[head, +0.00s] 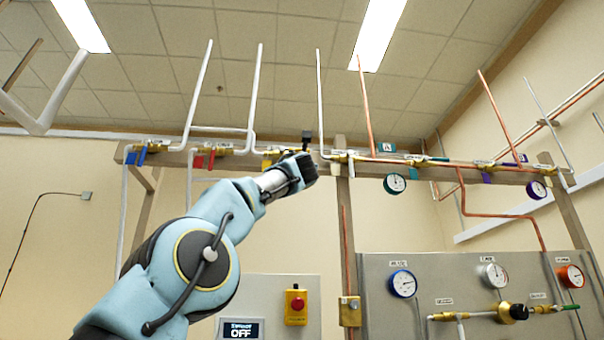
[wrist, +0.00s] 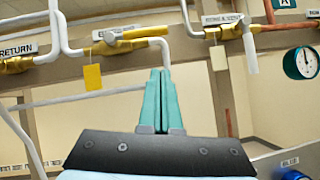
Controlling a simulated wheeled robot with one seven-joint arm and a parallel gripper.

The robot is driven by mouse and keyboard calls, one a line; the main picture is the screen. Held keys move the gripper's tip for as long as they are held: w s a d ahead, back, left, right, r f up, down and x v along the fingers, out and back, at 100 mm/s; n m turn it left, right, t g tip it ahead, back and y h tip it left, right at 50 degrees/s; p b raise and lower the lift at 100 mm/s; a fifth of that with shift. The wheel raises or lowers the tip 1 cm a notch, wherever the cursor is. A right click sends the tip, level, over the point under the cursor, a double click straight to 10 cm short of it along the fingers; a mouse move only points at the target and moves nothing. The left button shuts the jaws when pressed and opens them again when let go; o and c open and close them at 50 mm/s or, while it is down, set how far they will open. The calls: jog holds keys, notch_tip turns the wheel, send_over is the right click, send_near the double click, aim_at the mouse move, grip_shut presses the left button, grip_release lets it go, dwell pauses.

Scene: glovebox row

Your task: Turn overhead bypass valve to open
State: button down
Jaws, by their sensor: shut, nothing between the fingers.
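My gripper (wrist: 160,74) is shut and empty, its teal fingers pressed together and pointing up in the wrist view. The fingertips appear just below and right of a brass valve (wrist: 112,48) on the overhead pipe. A yellow handle or tag (wrist: 93,77) hangs down from that valve, left of my fingers and apart from them in the picture. The label above the valve (wrist: 122,33) is too small to read surely, so I cannot tell whether it is the bypass valve. In the head view, my dark wrist (head: 300,168) covers part of this spot, and the fingers are hidden.
A wooden beam (head: 400,165) carries the valve row. A white handle (wrist: 249,52) hangs right of my fingers, before a teal gauge (wrist: 302,62). Vertical pipes rise above. A gauge panel (head: 440,275) stands lower right.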

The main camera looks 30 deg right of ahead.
jog(key=b+v, duration=0.5)
jog(key=v, duration=0.2)
jog(key=shift+s+d, duration=0.15)
jog(key=shift+d, duration=0.3)
